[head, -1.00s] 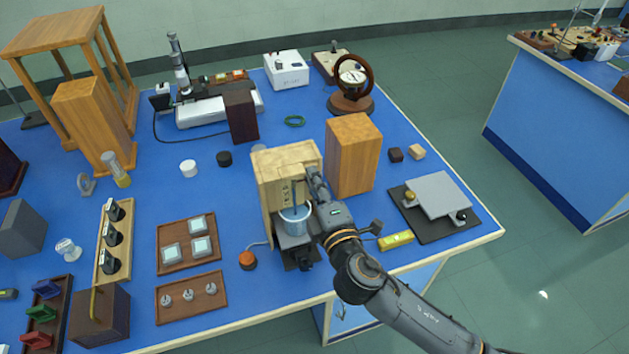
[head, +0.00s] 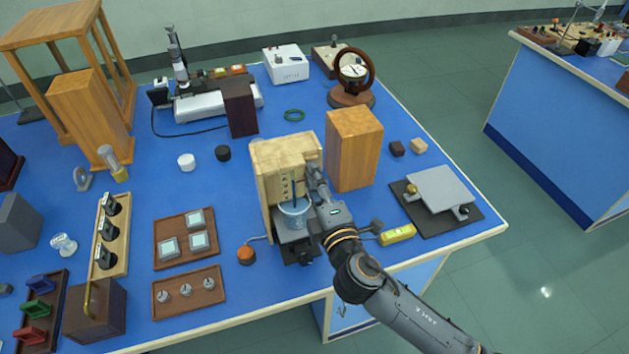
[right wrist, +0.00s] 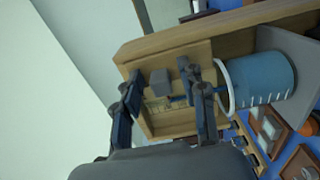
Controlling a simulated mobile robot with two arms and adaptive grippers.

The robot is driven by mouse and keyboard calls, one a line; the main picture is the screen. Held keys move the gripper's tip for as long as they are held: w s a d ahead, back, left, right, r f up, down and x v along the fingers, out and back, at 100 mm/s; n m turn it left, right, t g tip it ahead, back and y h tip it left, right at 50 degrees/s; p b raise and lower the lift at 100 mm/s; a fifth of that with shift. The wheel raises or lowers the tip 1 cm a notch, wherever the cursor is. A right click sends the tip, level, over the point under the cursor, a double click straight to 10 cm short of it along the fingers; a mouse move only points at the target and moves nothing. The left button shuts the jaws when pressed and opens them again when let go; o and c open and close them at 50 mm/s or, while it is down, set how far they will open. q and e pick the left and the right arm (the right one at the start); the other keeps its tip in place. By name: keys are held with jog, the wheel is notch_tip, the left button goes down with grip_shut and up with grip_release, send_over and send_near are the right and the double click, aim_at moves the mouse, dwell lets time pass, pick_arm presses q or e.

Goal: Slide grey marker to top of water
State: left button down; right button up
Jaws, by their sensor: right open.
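A wooden stand (head: 263,180) with an upright panel holds a glass beaker of blue water (head: 294,217) at its front. The beaker also shows in the right wrist view (right wrist: 262,82), lying sideways in that picture. A small grey block, which looks like the grey marker (right wrist: 160,82), shows against the panel there. My right gripper (right wrist: 163,100) is open, with its fingers on either side of the block in that picture; I cannot tell whether they touch it. In the head view the right gripper (head: 313,172) is beside the panel, above the beaker, and hides part of the stand.
A tall wooden block (head: 353,150) stands close behind my right gripper. An orange knob (head: 246,254) is left of the stand, and a yellow level (head: 397,235) lies right of my arm. Trays (head: 185,240) stand further left on the blue bench.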

jog(key=v, duration=1.2)
